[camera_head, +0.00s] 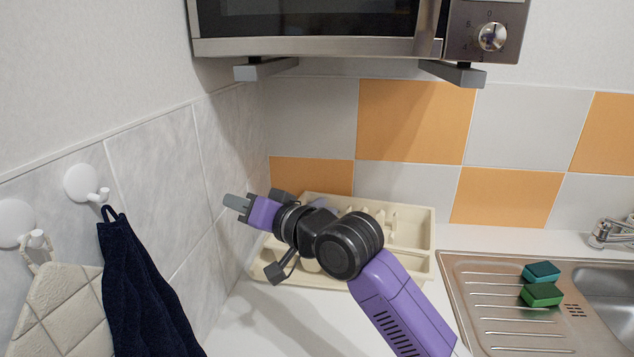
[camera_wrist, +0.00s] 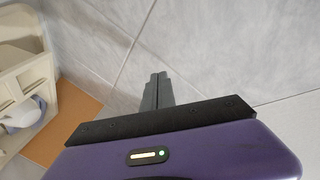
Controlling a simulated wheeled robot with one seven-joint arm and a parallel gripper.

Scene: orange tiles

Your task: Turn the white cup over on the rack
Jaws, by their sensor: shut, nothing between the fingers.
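The cream dish rack (camera_head: 418,258) stands on the counter in the corner below the microwave. My arm crosses in front of it and hides much of its inside. In the wrist view, part of the rack (camera_wrist: 28,62) shows at the left edge. A rounded white thing, probably the white cup (camera_wrist: 24,118), lies in it, cut off by the frame edge; I cannot tell which way up it is. My gripper (camera_head: 236,202) points left toward the tiled side wall, to the left of the rack. Its fingers (camera_wrist: 157,92) are together and empty.
The marbled wall (camera_head: 160,170) is close to my fingertips. A dark blue towel (camera_head: 145,290) and a cream pot holder (camera_head: 60,310) hang at the left. The microwave (camera_head: 320,20) overhangs the rack. A sink (camera_head: 500,320) with two sponges (camera_head: 542,294) is at the right.

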